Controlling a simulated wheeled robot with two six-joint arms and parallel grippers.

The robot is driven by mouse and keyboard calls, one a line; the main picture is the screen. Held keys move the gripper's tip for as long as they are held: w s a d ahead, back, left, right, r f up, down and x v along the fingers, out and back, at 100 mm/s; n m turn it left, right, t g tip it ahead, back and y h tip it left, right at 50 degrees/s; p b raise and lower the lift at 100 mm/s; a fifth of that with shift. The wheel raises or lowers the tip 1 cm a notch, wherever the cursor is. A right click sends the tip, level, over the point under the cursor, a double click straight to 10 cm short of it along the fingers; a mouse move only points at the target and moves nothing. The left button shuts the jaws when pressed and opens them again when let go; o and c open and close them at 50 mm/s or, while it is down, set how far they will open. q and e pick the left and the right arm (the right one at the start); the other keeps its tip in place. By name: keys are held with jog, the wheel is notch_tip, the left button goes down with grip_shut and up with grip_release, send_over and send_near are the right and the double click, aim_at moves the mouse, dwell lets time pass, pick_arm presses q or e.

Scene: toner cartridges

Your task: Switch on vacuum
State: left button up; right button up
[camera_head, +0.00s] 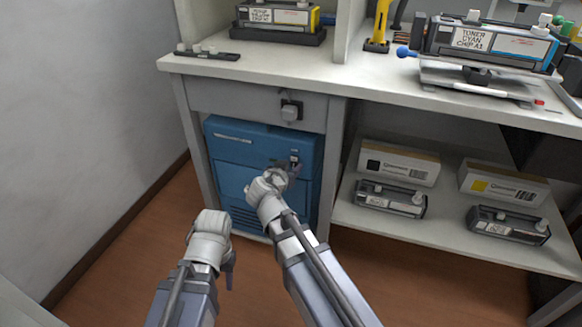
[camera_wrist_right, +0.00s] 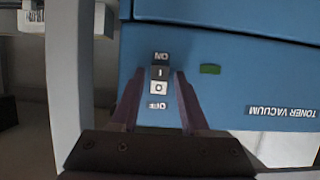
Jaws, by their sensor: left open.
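The blue toner vacuum (camera_head: 235,160) stands on the floor under the workbench. Its rocker switch (camera_head: 295,158) is at the upper right of its front. In the right wrist view the switch (camera_wrist_right: 160,80), marked I and O, appears upside down between ON and OFF labels; its O half looks lighter than its I half. A dull green indicator (camera_wrist_right: 210,69) is beside it. My right gripper (camera_wrist_right: 159,75) is open and empty, its fingers on either side of the switch in view; I cannot tell whether they touch the panel. My left gripper (camera_head: 229,280) is open, low over the floor.
A toner cyan cartridge (camera_head: 485,42) is on the benchtop. The floor at left is clear.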

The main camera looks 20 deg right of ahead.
grip_shut()
jog(key=shift+f+b, duration=0.25)
jog(key=shift+b, duration=0.15)
jog(key=t+h+b, duration=0.1)
jog(key=b, duration=0.3)
jog(key=shift+f+t+b, duration=0.4)
jog(key=shift+r+t+h+b, duration=0.2)
jog(key=shift+t+h+b, duration=0.1)
jog(key=shift+b, duration=0.1)
